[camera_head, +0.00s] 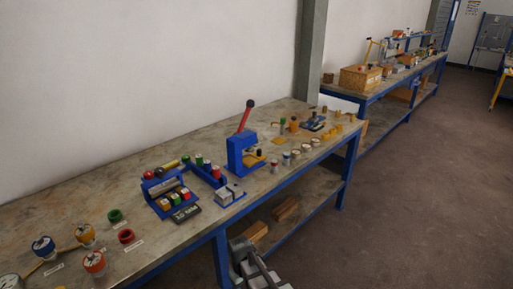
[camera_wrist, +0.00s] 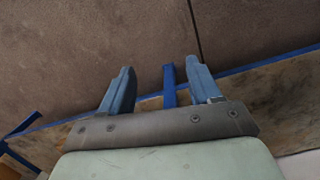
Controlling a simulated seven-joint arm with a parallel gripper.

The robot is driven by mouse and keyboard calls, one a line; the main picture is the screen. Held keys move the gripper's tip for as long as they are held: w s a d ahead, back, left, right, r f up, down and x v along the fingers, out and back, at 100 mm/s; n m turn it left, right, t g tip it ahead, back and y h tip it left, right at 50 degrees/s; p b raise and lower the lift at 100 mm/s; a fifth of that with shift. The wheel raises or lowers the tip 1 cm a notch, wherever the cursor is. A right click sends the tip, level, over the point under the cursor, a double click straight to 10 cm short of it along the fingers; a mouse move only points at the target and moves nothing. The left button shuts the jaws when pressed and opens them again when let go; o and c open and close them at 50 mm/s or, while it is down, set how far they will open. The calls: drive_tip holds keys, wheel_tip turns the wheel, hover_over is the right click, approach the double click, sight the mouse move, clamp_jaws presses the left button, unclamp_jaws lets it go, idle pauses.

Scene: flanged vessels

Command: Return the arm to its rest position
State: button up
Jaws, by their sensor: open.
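My gripper (camera_wrist: 159,66) shows in the wrist view with its two blue-grey fingers spread apart and nothing between them. Beyond the fingers are the brown floor (camera_wrist: 90,50) and a blue bench rail (camera_wrist: 245,68). In the head view, a grey part of my arm (camera_head: 250,265) shows at the bottom, in front of the near bench's edge; the gripper's fingers cannot be made out there. The near bench (camera_head: 75,200) carries the vessels and tools, and no object is seen touching my gripper.
Blue-lidded (camera_head: 43,247) and orange-lidded (camera_head: 95,263) vessels stand at the left, near a green ring (camera_head: 115,216) and a red ring (camera_head: 126,237). Open floor (camera_head: 410,190) lies right of the bench.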

drive_tip(key=s+d+f+m+g, duration=0.1)
drive_tip(key=s+d+f+m, duration=0.1)
drive_tip(key=s+d+f, duration=0.4)
drive_tip(key=s+d+f+m+g, duration=0.2)
drive_tip(key=s+d+f, duration=0.4)
drive_tip(key=s, duration=0.8)
drive_tip(key=s+d+f+m+g+y, duration=0.1)
drive_tip(key=s+d+f+m+g, duration=0.1)
drive_tip(key=s+d+f, duration=0.5)
drive_tip(key=s+d+m, duration=0.1)
drive_tip(key=s, duration=0.2)
drive_tip(key=shift+s+d, duration=0.15)
drive_tip(key=shift+d, duration=0.15)
